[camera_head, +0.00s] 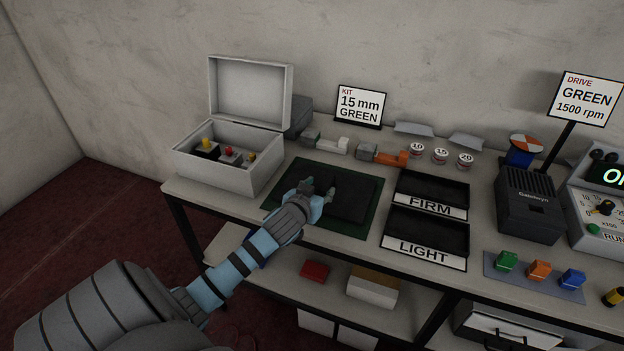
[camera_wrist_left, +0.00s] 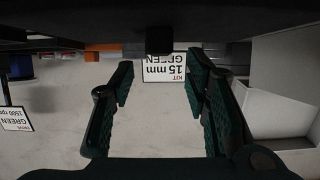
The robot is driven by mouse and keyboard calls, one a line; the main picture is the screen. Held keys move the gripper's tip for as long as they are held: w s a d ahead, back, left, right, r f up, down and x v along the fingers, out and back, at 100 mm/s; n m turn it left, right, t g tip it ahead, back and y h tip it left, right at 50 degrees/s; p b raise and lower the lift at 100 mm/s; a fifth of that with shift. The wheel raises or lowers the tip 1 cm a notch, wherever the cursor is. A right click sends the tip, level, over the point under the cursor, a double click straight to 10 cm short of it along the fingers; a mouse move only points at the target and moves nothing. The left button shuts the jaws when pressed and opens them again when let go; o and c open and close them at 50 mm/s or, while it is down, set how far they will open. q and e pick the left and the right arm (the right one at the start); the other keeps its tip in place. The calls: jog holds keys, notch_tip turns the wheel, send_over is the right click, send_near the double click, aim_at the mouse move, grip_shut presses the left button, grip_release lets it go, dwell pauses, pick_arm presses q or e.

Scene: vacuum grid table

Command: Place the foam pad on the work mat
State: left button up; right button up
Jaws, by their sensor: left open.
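The work mat (camera_head: 285,186) is a dark green square lying flat on the table, left of the two trays. A black slab that looks like the foam pad (camera_head: 352,208) lies flat on the mat, inside its green border. My left gripper (camera_head: 320,188) is over the mat and the pad's left part, with its fingers apart and nothing between them. In the left wrist view the same gripper (camera_wrist_left: 158,88) shows two spread fingers, and a dark surface fills the top edge. My arm hides the mat's lower left part. My right gripper is not in view.
An open white box (camera_head: 225,172) stands left of the mat. Black trays marked FIRM (camera_head: 430,207) and LIGHT (camera_head: 424,251) stand to its right. A kit sign (camera_head: 360,105), a grey-white block (camera_head: 326,143) and an orange-grey one (camera_head: 384,154) are behind. A black device (camera_head: 530,205) stands farther right.

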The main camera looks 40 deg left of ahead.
pick_arm(q)
jog(key=p+v, duration=0.1)
jog(key=v, duration=0.5)
jog(key=shift+s+d+r, duration=0.1)
jog(key=shift+s+r, duration=0.1)
jog(key=shift+s, duration=0.1)
jog(key=shift+s+d+r, duration=0.15)
jog(key=shift+s, duration=0.3)
jog(key=shift+w, duration=0.1)
